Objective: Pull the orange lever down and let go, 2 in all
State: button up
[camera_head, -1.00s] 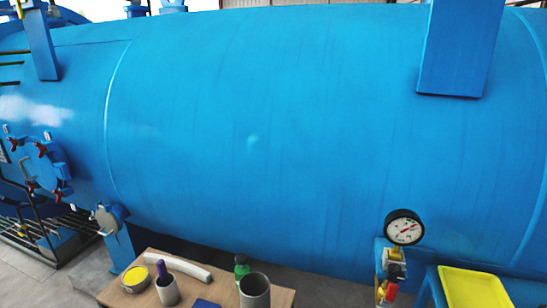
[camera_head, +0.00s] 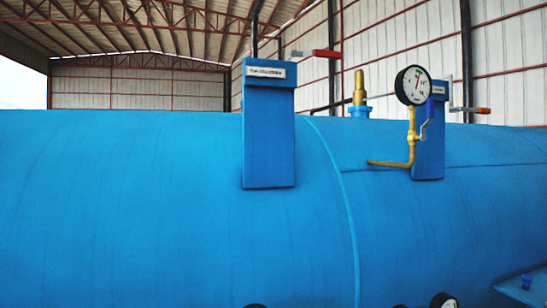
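A lever with an orange tip (camera_head: 484,110) sticks out to the right from the blue box (camera_head: 428,150) on top of the blue vessel. It lies about level. Another lever, with a red grip (camera_head: 326,53), sticks out to the right from the taller blue box (camera_head: 268,140) at the middle. It also lies about level. Each box has a small label plate, too small to read. My gripper is not in view.
A round pressure gauge (camera_head: 413,85) on a yellow pipe (camera_head: 411,135) stands just in front of the right box. A brass valve (camera_head: 359,88) stands between the boxes. The blue vessel (camera_head: 150,210) fills the lower view. More gauges show partly at the bottom edge.

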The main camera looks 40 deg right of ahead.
aim_at(483, 111)
jog(key=z, duration=2.05)
